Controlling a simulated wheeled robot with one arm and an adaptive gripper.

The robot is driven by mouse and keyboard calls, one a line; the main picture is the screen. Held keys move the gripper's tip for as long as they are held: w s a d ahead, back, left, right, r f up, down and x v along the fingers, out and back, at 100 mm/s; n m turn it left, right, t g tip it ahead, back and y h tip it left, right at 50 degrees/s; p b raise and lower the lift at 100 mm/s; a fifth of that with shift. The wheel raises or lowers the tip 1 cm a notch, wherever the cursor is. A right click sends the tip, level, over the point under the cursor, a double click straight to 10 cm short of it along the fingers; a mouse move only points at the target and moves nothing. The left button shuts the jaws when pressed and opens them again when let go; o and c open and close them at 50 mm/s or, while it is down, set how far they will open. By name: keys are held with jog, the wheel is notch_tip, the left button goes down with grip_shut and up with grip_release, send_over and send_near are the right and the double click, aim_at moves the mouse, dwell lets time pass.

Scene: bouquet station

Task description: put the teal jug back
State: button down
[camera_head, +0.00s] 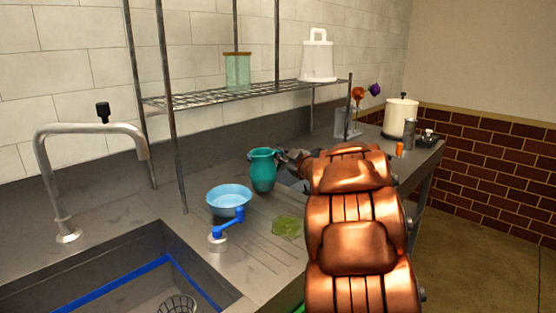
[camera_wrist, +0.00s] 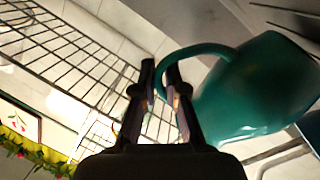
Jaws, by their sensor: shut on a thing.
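The teal jug (camera_head: 263,172) is upright over the counter beside the sink, in the middle of the head view. I cannot tell whether its base touches the counter. My gripper (camera_head: 284,158) is at the jug's right side, partly hidden by my copper-coloured arm. In the wrist view, the jug (camera_wrist: 262,88) fills the right side and its curved handle runs between my gripper's fingers (camera_wrist: 164,78). The fingers are shut on the handle.
A light blue bowl (camera_head: 229,196) is left of the jug, with a blue-armed fitting (camera_head: 229,224) in front. A green patch (camera_head: 287,227) lies on the ribbed drainer. The sink (camera_head: 130,285) is front left. A wire shelf (camera_head: 240,95) overhead holds a glass jar (camera_head: 238,72) and white container (camera_head: 317,58).

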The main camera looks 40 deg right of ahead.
jog(key=shift+f, duration=0.35)
jog(key=shift+f, duration=0.15)
jog(key=c, duration=1.2)
grip_release()
jog(key=shift+s, duration=0.1)
jog(key=s, duration=0.7)
jog(key=shift+s+a+p, duration=0.2)
jog(key=shift+p, duration=0.1)
